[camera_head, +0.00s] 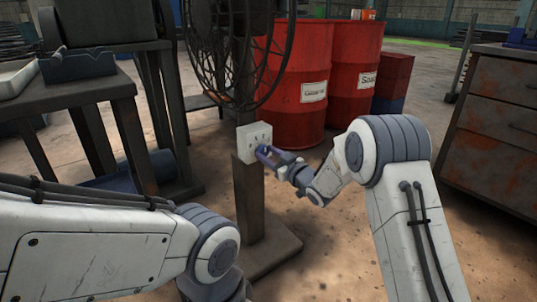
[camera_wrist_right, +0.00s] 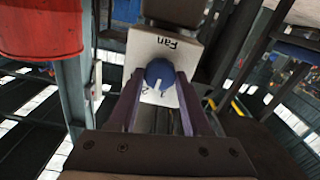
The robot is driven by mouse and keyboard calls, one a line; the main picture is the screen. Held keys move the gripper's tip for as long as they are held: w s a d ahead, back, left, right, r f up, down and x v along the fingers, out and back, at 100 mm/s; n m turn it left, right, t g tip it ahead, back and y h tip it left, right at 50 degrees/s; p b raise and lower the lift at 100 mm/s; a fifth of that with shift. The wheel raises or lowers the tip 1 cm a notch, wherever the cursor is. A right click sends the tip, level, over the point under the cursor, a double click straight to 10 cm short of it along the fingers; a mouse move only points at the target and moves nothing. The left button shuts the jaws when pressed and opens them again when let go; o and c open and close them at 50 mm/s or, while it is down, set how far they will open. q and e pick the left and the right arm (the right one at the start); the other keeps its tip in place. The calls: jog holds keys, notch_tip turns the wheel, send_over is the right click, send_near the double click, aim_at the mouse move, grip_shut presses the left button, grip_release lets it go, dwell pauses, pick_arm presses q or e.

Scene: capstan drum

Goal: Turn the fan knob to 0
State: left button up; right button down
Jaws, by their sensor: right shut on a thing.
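A white control box (camera_head: 254,136) stands on top of a rusty post (camera_head: 250,195) in the head view. In the right wrist view the box (camera_wrist_right: 142,48) carries the upside-down word "Fan" and a round blue knob (camera_wrist_right: 159,71) with a white pointer mark. The mark points toward the box's lower edge in that view, near small digits too blurred to read surely. My right gripper (camera_head: 266,152) is at the box's front face. Its purple fingers (camera_wrist_right: 158,88) are shut on the knob, one on each side. My left arm shows at the lower left, but its gripper is out of view.
A large black caged fan (camera_head: 235,45) stands behind the box. Red barrels (camera_head: 300,90) stand behind to the right. A dark metal table (camera_head: 75,95) is at left and a drawer cabinet (camera_head: 500,120) at right. The floor around the post is open.

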jog(key=n, duration=0.2)
jog(key=shift+n, duration=0.4)
jog(key=n+b, duration=0.1)
jog(key=n, duration=0.2)
jog(key=shift+f+n, duration=0.1)
jog(key=shift+n, duration=0.2)
jog(key=n+b, duration=0.2)
jog(key=n, duration=0.2)
jog(key=shift+d+n+b, duration=0.1)
jog(key=shift+n+b, duration=0.55)
jog(key=shift+n, duration=0.45)
jog(key=shift+c, duration=1.7)
grip_release()
